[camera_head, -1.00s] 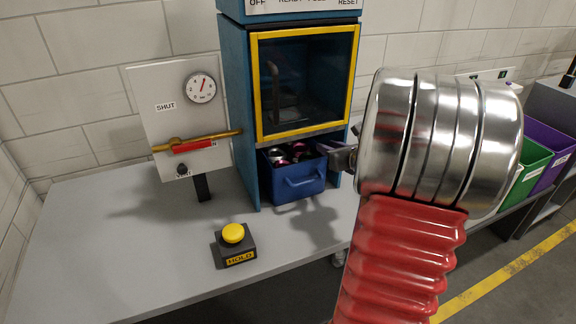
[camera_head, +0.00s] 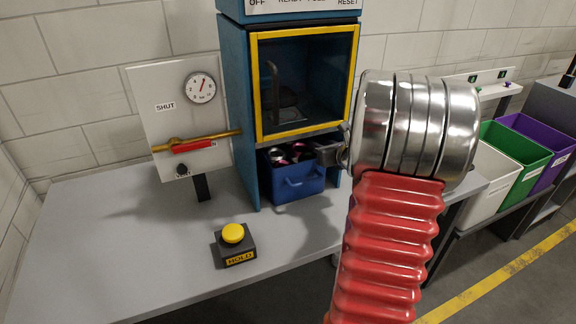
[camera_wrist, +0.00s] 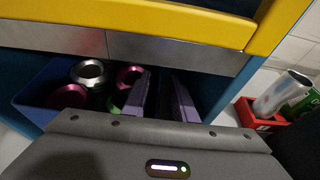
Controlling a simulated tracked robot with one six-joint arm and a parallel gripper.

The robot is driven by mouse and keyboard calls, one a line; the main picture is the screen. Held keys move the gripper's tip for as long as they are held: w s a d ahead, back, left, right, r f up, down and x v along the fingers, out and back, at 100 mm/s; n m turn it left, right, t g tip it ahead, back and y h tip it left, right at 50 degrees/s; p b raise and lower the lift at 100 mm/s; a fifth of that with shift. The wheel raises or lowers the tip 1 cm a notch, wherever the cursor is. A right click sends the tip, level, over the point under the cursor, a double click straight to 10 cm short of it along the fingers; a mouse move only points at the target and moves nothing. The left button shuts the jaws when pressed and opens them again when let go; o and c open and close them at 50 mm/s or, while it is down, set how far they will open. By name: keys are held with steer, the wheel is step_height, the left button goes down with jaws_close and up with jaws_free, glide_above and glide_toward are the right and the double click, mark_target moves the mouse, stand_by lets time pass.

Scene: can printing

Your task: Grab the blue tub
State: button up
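The blue tub (camera_head: 299,189) sits in the lower bay of the blue cabinet, with a handle on its front and several metal rings or cans inside. It also shows at the left in the wrist view (camera_wrist: 32,97), holding silver, pink and green-rimmed pieces. My gripper (camera_head: 324,153) is at the tub's upper right, close to its rim. In the wrist view my gripper (camera_wrist: 163,92) has its two fingers apart, with a dark gap between them. Whether the fingers touch the tub or straddle its right wall I cannot tell.
The yellow-framed cabinet window (camera_head: 305,82) is just above. A yellow HOLD button (camera_head: 233,234) stands on the grey table (camera_head: 130,265). A gauge panel (camera_head: 180,120) is at left. White, green (camera_head: 520,152) and purple bins are at right. A red tray (camera_wrist: 258,118) holds cans.

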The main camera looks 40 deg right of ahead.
steer(key=shift+w, duration=0.1)
stand_by(0.5)
jaws_close()
stand_by(1.2)
